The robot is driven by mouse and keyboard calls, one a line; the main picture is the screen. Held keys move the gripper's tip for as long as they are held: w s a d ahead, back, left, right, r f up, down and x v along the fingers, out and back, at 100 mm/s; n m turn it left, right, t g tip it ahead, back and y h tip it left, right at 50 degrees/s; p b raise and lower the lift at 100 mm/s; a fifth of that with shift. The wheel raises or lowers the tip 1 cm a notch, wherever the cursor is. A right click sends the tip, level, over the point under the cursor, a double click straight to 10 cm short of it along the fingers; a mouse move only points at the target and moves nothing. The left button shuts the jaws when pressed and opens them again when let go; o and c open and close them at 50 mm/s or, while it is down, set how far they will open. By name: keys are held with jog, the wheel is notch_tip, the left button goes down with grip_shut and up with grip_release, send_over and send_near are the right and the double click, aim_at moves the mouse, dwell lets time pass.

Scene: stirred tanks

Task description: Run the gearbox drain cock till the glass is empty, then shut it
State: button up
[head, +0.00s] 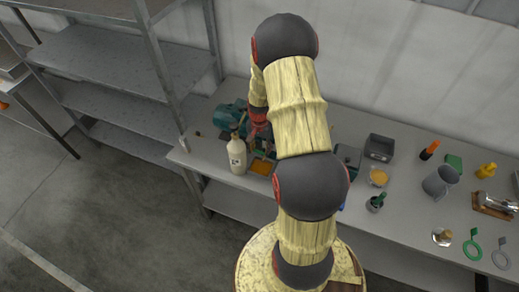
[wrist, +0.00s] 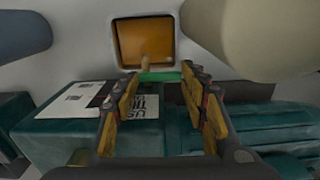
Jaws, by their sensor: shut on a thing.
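The teal gearbox (head: 230,116) stands at the back left of the bench, partly behind my arm. Its teal body (wrist: 60,138) fills the lower wrist view. A small brass drain cock (wrist: 145,63) with a green handle (wrist: 160,76) shows at the fingertips. My gripper (wrist: 166,73) is shut on the green handle, which lies crosswise between the fingers. A square tray (wrist: 116,44) with amber liquid lies just beyond the cock. It also shows in the head view (head: 262,167). I cannot make out the gearbox glass or its level.
A cream bottle (head: 237,155) stands close beside the tray and looms in the wrist view (wrist: 255,35). To the right on the bench are a grey bin (head: 379,147), a grey jug (head: 440,181) and a jar of amber liquid (head: 378,177). Metal shelves (head: 120,55) stand left.

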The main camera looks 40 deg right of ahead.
aim_at(260, 152)
jog(key=o, duration=1.2)
jog(key=shift+c, duration=0.2)
jog(key=shift+r, duration=0.1)
notch_tip(260, 152, up, 12)
jog(key=s+a+r+p, duration=0.1)
jog(key=s+a, duration=0.2)
jog(key=s, duration=0.2)
jog(key=shift+a+r, duration=0.25)
jog(key=shift+r, duration=0.15)
dwell(0.5)
dwell(0.6)
